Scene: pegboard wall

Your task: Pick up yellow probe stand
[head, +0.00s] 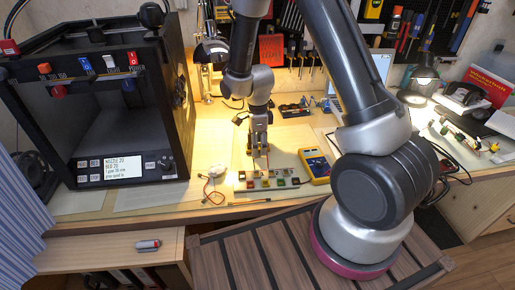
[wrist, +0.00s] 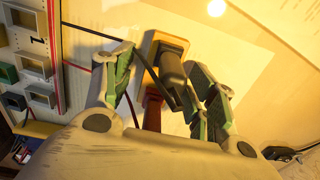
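The yellow probe stand (wrist: 153,45) shows in the wrist view, with a black probe part (wrist: 172,75) and a red probe part (wrist: 152,110) at it. My gripper (wrist: 162,66) has its fingers apart, one on each side of the probes, with a gap to the left finger. The right finger is close to the black part, and I cannot tell whether they touch. In the head view my gripper (head: 258,150) points down over the workbench, and the stand is too small or hidden there to make out.
A yellow multimeter (head: 314,165) lies right of my gripper. A tray of small coloured parts (head: 268,181) sits in front; its compartments show at left in the wrist view (wrist: 32,66). A black 3D-printer-like machine (head: 95,110) stands left. A laptop (head: 370,68) stands behind right.

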